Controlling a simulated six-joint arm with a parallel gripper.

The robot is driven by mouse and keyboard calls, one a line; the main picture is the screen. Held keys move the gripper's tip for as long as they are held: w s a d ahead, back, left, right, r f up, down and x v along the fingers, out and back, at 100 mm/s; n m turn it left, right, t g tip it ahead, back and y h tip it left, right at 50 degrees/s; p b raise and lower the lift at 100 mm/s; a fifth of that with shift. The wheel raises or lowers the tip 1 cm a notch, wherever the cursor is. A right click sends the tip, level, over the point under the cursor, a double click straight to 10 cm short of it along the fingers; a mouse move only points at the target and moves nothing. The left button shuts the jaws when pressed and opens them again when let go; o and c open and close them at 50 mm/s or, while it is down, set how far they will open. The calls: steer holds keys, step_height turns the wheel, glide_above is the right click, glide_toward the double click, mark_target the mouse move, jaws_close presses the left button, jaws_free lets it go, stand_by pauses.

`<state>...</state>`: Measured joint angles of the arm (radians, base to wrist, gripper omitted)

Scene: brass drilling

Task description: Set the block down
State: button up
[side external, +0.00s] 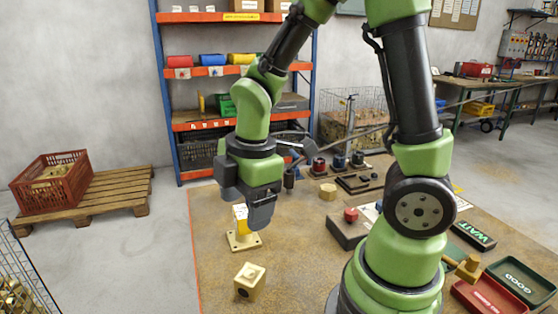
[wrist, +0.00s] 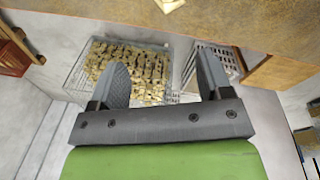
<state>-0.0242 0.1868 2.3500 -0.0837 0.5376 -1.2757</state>
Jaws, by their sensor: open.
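A brass block (side external: 250,281) with a dark round hole in its side rests on the near part of the brown table. A cut-off brass piece (wrist: 170,4) at the top edge of the wrist view may be this block. My gripper (side external: 262,212) is above the table, behind the block and apart from it. In the wrist view my gripper (wrist: 163,76) has its two dark fingers wide apart, with nothing between them. A yellow post on a square brass base (side external: 243,240) stands just behind and below the gripper, partly hidden by it.
A wire bin of brass pieces (wrist: 125,68) stands on the floor past the table edge. A dark block with a red button (side external: 350,215) stands right of the gripper. Green (side external: 520,285) and red (side external: 488,297) trays lie at right. The table around the block is clear.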

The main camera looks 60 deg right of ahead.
steer(key=s+a+r+m+t+y, duration=0.1)
steer(key=s+r+m+t, duration=0.4)
steer(key=r+m, duration=0.8)
steer(key=s+m, duration=0.3)
steer(key=m, duration=0.1)
steer(key=shift+s+a+t+y, duration=0.3)
steer(key=shift+s+a, duration=0.05)
